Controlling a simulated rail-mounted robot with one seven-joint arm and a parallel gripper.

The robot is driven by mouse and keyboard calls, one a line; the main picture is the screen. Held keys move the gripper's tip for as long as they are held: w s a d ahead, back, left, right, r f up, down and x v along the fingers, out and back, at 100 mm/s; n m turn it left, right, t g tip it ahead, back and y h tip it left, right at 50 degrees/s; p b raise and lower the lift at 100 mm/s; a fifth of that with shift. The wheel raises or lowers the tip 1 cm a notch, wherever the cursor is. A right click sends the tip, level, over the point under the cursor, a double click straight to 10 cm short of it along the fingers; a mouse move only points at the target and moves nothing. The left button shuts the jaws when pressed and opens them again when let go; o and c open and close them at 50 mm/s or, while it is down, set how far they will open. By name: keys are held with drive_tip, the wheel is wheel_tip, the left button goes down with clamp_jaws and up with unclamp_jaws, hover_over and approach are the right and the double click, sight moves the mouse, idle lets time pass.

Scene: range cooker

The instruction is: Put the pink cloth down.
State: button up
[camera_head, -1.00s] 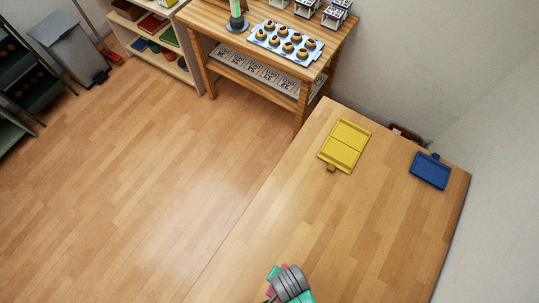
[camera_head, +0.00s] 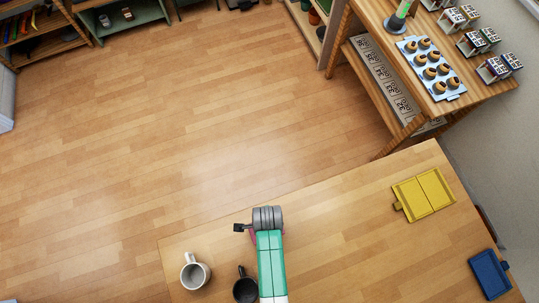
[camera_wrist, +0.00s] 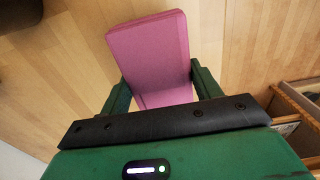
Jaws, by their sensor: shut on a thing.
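The pink cloth (camera_wrist: 152,52) is a folded flat rectangle between the two green fingers of my gripper (camera_wrist: 160,85) in the wrist view. My gripper is shut on it, and the cloth sticks out beyond the fingers. In the head view, only a small pink edge of the cloth (camera_head: 253,235) shows beside my arm, which hides the rest. There the arm reaches over the left part of the wooden table (camera_head: 345,235). I cannot tell how high the cloth is above the wood.
A white mug (camera_head: 190,283) and a black mug (camera_head: 244,290) stand near my arm. A yellow tray (camera_head: 425,194) and a blue tray (camera_head: 490,274) lie to the right. The table between my arm and the yellow tray is clear. A wooden stand holds a muffin tray (camera_head: 432,70).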

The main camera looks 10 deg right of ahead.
drive_tip(key=shift+w+a+f, duration=0.1)
drive_tip(key=shift+w+f, duration=0.1)
drive_tip(key=shift+f, duration=0.7)
drive_tip(key=shift+w+a+f, duration=0.1)
drive_tip(key=shift+w+f, duration=0.1)
drive_tip(key=shift+f, duration=0.65)
drive_tip(key=shift+f, duration=0.15)
drive_tip(key=o, duration=1)
drive_tip(key=shift+s+d, duration=0.1)
drive_tip(key=shift+s, duration=0.1)
drive_tip(key=shift+o, duration=0.2)
drive_tip(key=shift+f, duration=0.1)
wheel_tip(320, 180, up, 12)
drive_tip(key=shift+w+r+p, duration=0.15)
drive_tip(key=shift+r+p, duration=0.1)
drive_tip(key=shift+p, duration=0.4)
